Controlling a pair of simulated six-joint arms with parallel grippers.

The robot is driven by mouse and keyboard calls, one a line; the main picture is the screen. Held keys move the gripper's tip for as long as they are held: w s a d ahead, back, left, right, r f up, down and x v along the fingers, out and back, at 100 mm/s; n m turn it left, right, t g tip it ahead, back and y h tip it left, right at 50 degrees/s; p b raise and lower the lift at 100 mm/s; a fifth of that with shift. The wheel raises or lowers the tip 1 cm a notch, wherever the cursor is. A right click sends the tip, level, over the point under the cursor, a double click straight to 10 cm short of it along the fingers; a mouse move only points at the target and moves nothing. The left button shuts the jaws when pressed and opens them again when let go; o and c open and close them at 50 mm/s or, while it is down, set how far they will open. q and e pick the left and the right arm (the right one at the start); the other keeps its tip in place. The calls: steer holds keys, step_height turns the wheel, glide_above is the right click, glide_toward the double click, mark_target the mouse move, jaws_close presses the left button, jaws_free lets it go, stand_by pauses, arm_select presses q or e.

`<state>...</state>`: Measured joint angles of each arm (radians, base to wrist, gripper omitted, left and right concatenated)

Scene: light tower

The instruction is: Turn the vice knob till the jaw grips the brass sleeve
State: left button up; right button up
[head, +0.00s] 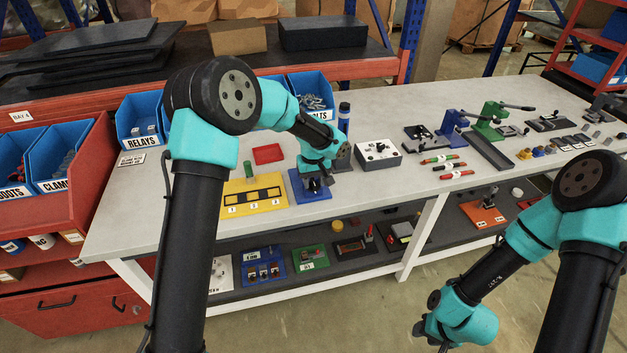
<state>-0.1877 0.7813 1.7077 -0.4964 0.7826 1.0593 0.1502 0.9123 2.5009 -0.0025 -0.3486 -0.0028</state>
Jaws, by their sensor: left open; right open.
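A small device on a blue base plate (316,195) stands near the front edge of the bench. It looks like the vice, but its knob, jaw and any brass sleeve are too small or hidden to make out. My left gripper (314,183) is right over this device, pointing down, and covers much of it. It is open; whether its fingers touch the device I cannot tell. My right gripper (443,345) is open and hangs low at the bottom of the picture, in front of the bench and well away from the device.
A yellow fixture with numbered slots (253,197) stands close to the left of the blue base. Blue bins (139,121) line the back left. Bare bench top lies right of the base.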

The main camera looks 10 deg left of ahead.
arm_select(q)
steer(key=shift+c, duration=0.3)
jaws_close()
